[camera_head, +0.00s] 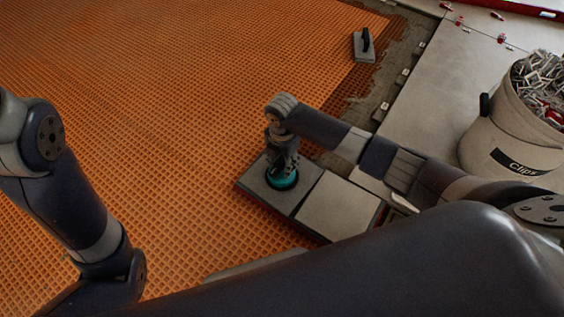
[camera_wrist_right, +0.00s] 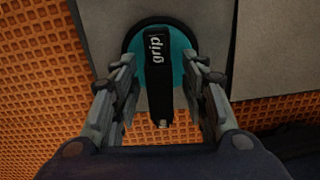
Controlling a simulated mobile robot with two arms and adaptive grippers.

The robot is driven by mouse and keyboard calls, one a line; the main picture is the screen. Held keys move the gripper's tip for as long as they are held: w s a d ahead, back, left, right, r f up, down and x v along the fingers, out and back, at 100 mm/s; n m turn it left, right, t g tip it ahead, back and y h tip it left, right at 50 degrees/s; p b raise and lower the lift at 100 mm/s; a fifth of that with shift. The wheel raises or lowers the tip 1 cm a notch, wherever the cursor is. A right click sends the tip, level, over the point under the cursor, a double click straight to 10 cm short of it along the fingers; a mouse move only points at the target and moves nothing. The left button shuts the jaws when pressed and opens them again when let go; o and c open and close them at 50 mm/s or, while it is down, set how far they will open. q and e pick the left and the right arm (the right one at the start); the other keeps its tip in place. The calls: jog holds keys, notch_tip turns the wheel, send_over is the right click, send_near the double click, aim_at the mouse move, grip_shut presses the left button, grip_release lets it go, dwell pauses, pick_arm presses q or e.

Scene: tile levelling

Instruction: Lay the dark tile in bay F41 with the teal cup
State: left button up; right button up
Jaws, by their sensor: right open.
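The teal cup (camera_head: 283,181) sits on the dark tile (camera_head: 257,183), which lies beside a lighter tile (camera_head: 338,208) on a stack or support over the orange mat. In the right wrist view the teal cup (camera_wrist_right: 179,68) shows a black handle (camera_wrist_right: 158,75) marked "grip". My right gripper (camera_head: 284,163) is above the cup. In the wrist view the right gripper's fingers (camera_wrist_right: 160,95) stand apart on either side of the handle, with gaps between. My left arm shows at the left, but its gripper is out of view. No label F41 is readable.
Orange waffle matting (camera_head: 150,110) covers most of the floor. A grey trowel or float (camera_head: 364,47) lies near its right edge. A white bucket labelled "Clips" (camera_head: 500,135) stands on pale laid tiles (camera_head: 425,115) at right. Small clips line the tile edge.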

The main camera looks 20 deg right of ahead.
notch_tip(320, 180, up, 11)
jog(key=shift+r, duration=0.2)
